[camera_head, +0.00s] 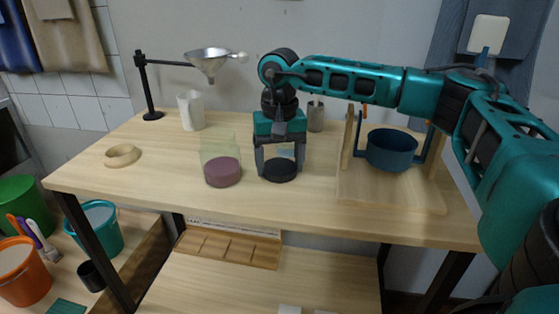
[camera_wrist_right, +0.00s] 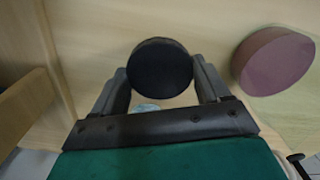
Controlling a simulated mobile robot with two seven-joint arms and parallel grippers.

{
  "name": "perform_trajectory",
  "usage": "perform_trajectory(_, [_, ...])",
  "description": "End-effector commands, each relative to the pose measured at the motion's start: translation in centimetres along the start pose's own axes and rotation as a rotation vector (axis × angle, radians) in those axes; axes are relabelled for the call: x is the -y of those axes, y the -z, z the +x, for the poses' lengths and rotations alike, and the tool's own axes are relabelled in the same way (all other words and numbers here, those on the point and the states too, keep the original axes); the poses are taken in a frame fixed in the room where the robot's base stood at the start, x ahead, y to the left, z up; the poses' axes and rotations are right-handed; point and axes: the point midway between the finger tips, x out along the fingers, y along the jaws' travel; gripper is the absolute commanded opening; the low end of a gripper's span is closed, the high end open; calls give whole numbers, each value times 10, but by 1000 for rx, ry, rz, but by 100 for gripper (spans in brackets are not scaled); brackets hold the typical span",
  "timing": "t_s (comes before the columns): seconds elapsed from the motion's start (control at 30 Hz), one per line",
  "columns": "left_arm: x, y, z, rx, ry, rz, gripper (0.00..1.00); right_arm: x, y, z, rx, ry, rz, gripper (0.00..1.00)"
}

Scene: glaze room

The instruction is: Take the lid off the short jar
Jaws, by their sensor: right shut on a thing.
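The short jar with dark contents (camera_head: 280,172) stands on the wooden table, under my right gripper (camera_head: 281,168). Its dark disc shows in the right wrist view (camera_wrist_right: 160,66) between the fingertips. My right gripper points down, a finger on each side, and is shut on the lid. A pale, bluish piece (camera_head: 287,151) shows between the fingers above the dark part. The clear walls are hard to see, so I cannot tell whether lid and jar still touch. My left gripper is not in view.
A clear jar with purple contents (camera_head: 222,173) stands close to the left. A wooden stand (camera_head: 390,191) with a blue pot (camera_head: 391,150) is to the right. A funnel on a black stand (camera_head: 209,60), a white jug (camera_head: 191,111) and a grey cup (camera_head: 316,116) are behind. A wooden ring (camera_head: 122,161) lies left.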

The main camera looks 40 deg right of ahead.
Motion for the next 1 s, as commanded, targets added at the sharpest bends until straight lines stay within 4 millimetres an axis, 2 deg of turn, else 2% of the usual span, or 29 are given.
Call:
perform_trajectory(0.03, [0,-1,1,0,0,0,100,0,0,3,1,0,0,39])
perform_trajectory(0.07, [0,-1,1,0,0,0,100,0,0,2,0,0,0,77])
perform_trajectory(0.3, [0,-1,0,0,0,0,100,0,0,2,0,0,0,100])
perform_trajectory(0.53, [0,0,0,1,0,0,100,0,0,0,0,0,0,100])
perform_trajectory(0.67, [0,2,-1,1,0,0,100,1,0,-10,-1,2,0,100])
perform_trajectory(1.0, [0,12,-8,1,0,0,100,1,1,-80,-2,2,-1,100])
